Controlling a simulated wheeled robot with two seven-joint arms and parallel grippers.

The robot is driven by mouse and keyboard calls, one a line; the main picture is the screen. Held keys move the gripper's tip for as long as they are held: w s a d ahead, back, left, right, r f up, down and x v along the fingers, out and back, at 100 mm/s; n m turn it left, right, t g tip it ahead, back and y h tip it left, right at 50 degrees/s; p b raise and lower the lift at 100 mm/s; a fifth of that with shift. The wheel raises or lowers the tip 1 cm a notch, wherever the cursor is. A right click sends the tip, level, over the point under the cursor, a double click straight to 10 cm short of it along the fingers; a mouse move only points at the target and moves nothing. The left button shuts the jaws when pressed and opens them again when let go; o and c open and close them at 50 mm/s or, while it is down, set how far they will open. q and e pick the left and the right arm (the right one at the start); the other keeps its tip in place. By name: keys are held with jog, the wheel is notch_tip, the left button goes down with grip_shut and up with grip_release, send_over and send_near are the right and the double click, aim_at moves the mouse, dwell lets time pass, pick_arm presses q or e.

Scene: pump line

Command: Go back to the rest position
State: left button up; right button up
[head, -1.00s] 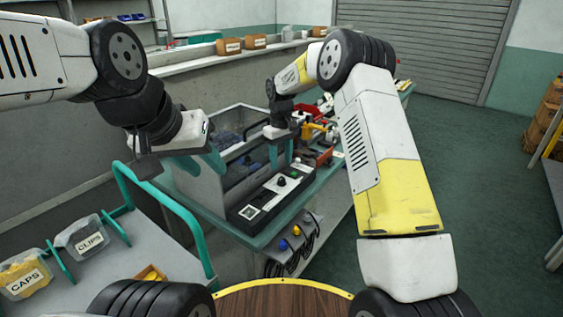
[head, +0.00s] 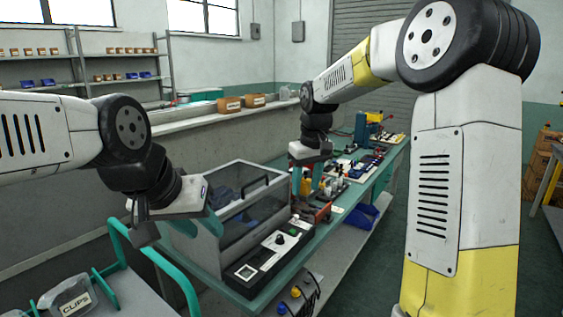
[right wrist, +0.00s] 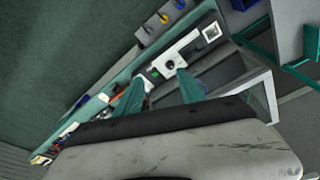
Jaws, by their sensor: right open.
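My left gripper (head: 195,228) hangs in the left of the head view, in front of the grey clear-sided box on the bench. Its teal fingers overlap in this view, so its opening cannot be told. My right gripper (head: 308,182) is above the bench, to the right of the box, fingers downward. In the right wrist view my right gripper (right wrist: 160,92) shows its two teal fingers apart with nothing held between them.
The grey box (head: 262,178) stands on the teal-edged bench (head: 262,297), with a black-and-white control panel (head: 268,255) in front. Tools and parts crowd the bench beyond. A teal-railed cart (head: 120,304) with a clips bin (head: 75,300) is front left. Floor at right is open.

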jog(key=s+d+r+m+t, duration=0.1)
jog(key=s+d+r, duration=0.2)
jog(key=s, duration=0.4)
jog(key=s+d+r+m+t, duration=0.1)
jog(key=s+d+r, duration=0.15)
jog(key=s, duration=0.35)
jog(key=s+d+f+m+t+y, duration=0.1)
jog(key=s+d+m+t, duration=0.1)
jog(key=s, duration=1.1)
jog(key=shift+s+f+m, duration=0.15)
jog(key=shift+s+m, duration=0.05)
jog(key=shift+m, duration=0.3)
